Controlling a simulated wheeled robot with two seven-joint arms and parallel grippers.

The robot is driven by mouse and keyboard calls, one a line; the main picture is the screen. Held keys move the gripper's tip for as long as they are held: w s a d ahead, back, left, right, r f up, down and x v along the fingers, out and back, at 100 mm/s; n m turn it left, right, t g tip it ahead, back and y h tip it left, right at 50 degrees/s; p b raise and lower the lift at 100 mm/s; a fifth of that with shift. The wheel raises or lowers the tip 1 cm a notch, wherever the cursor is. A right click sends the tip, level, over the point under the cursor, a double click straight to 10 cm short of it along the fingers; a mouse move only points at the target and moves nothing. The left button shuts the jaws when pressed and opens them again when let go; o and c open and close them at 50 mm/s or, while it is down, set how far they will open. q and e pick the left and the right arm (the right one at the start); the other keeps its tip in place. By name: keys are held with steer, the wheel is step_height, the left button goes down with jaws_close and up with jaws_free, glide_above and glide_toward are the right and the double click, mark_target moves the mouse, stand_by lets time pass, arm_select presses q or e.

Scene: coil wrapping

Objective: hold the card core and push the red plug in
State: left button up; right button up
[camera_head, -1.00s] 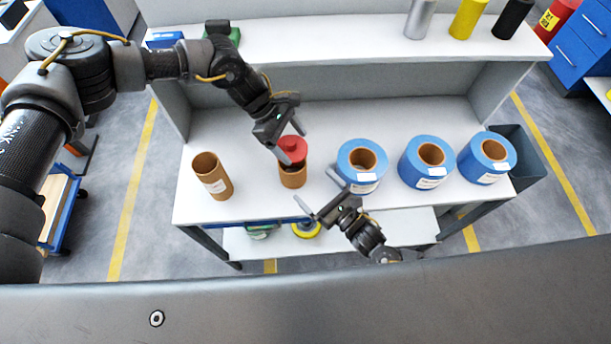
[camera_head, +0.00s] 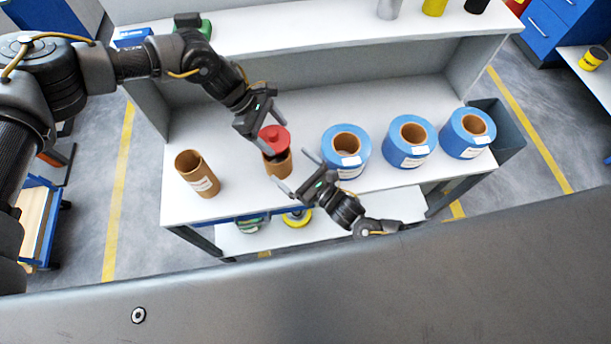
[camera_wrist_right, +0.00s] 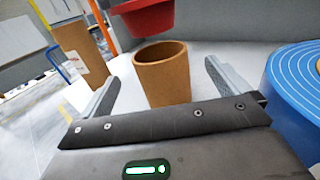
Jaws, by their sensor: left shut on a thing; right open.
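The red plug (camera_head: 273,138) is held above the short open card core (camera_head: 279,169) on the bench. My left gripper (camera_head: 274,134) is shut on the plug. The right wrist view shows the plug (camera_wrist_right: 141,16) apart from the core's rim, above and a little left of its mouth. The core (camera_wrist_right: 163,80) stands upright with its open top showing. My right gripper (camera_head: 295,171) is open at the core's right front side. In the right wrist view its fingers (camera_wrist_right: 163,74) lie left and right of the core, with gaps on both sides.
A taller brown core (camera_head: 197,175) stands to the left. Three blue coils (camera_head: 345,152) stand in a row to the right, the nearest close to my right gripper. A raised shelf (camera_head: 300,42) runs along the back. Bench space behind the core is clear.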

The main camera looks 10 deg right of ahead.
steer(key=x, duration=0.6)
steer(key=shift+w+a, duration=0.15)
steer(key=c, duration=0.8)
steer(key=o, duration=0.8)
steer(key=v, duration=1.2)
